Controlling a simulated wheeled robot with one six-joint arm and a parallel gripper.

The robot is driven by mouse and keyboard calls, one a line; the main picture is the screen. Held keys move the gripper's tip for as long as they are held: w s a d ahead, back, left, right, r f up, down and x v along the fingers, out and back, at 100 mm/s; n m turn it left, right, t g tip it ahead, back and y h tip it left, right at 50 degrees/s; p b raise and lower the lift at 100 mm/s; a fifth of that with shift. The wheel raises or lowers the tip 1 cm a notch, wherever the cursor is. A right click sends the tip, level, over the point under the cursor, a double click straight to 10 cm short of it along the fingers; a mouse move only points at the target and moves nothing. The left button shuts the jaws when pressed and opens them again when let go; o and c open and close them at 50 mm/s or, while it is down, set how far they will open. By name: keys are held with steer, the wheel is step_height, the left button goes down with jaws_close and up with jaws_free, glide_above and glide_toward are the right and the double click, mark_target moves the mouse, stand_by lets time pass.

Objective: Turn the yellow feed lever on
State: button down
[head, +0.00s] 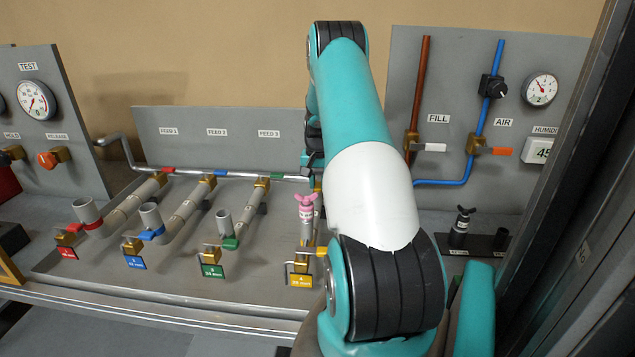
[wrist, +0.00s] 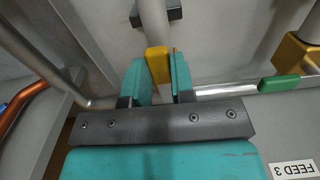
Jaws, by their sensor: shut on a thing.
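In the wrist view the yellow feed lever (wrist: 158,62) stands between the two teal fingers of my gripper (wrist: 158,80). My gripper is shut on it, with the right finger close along its side. A pale pipe runs away behind the lever. In the head view my own arm hides the lever and most of my gripper; only a dark part shows beside the arm near the header pipe. The yellow tag marked 4 (head: 300,281) hangs at the front of that line.
Feed lines with a red tag (head: 67,252), blue tag (head: 134,262) and green tag (head: 212,271) lie to the left. A pink-handled fitting (head: 307,207) stands just left of my arm. A grey panel with FILL and AIR pipes (head: 490,100) rises at the right.

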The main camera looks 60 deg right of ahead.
mark_target(318, 185)
steer(key=c, duration=1)
jaws_free()
steer(key=shift+w+r, duration=0.1)
steer(key=shift+w, duration=0.1)
steer(key=shift+o, duration=0.2)
steer(key=shift+s, duration=0.1)
step_height(318, 185, up, 17)
steer(key=b, duration=0.3)
steer(key=shift+r, duration=0.15)
